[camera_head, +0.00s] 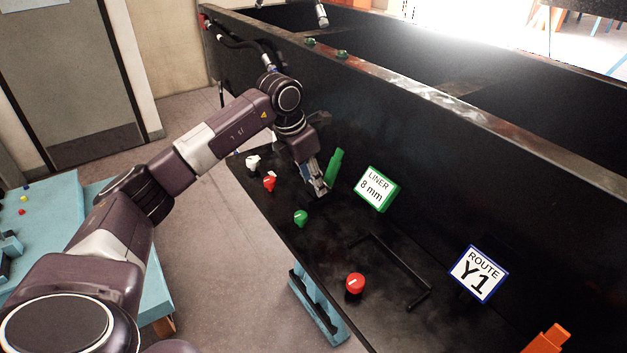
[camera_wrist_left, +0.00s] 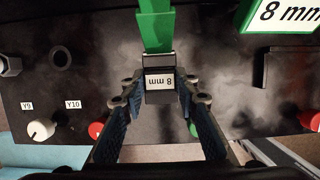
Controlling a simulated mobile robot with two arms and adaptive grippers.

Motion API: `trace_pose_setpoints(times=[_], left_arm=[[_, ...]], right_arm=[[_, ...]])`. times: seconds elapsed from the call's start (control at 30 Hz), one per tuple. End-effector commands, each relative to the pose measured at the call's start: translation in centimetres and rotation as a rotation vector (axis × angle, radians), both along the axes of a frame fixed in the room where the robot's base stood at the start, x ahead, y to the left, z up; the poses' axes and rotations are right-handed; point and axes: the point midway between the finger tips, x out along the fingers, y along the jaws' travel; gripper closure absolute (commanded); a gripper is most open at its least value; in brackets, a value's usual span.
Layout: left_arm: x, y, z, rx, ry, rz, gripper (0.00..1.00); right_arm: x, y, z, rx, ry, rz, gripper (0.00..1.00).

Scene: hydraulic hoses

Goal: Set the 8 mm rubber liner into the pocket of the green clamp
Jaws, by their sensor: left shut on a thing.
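My left gripper (camera_head: 318,186) reaches down to the dark bench panel, beside the green clamp (camera_head: 335,160). In the left wrist view, my left gripper (camera_wrist_left: 160,90) is shut on the 8 mm rubber liner (camera_wrist_left: 159,80), a small dark block with a white "8 mm" label that reads upside down. The green clamp (camera_wrist_left: 155,28) rises just beyond the liner there. The liner's far end is at or very close to the clamp's lower end; I cannot tell whether it sits in the pocket. My right gripper is not in view.
A green-framed "LINER 8 mm" sign (camera_head: 376,189) stands right of the clamp. A white knob (camera_head: 252,162), red knobs (camera_head: 355,283) and a green knob (camera_head: 300,218) stand on the panel. A black bar handle (camera_head: 395,270) and a "ROUTE Y1" sign (camera_head: 477,273) are nearer. A tall black wall (camera_head: 450,170) runs behind.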

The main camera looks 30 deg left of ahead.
Motion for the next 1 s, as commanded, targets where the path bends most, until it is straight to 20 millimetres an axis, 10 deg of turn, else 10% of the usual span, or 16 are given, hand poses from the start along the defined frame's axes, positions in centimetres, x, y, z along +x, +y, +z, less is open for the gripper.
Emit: trace_pose_setpoints(times=[0.77, 0.8, 1.0], left_arm=[[0.0, 0.0, -2.1, 0.0, 0.001, 0.0, 0.92], [0.0, 0.0, -2.1, 0.0, 0.001, 0.0, 0.71], [-0.1, 0.0, -2.1, 0.001, 0.003, 0.0, 0.51]], right_arm=[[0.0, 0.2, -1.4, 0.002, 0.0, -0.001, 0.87], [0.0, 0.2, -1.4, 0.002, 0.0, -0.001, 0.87], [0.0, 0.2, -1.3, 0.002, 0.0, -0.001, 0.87]])
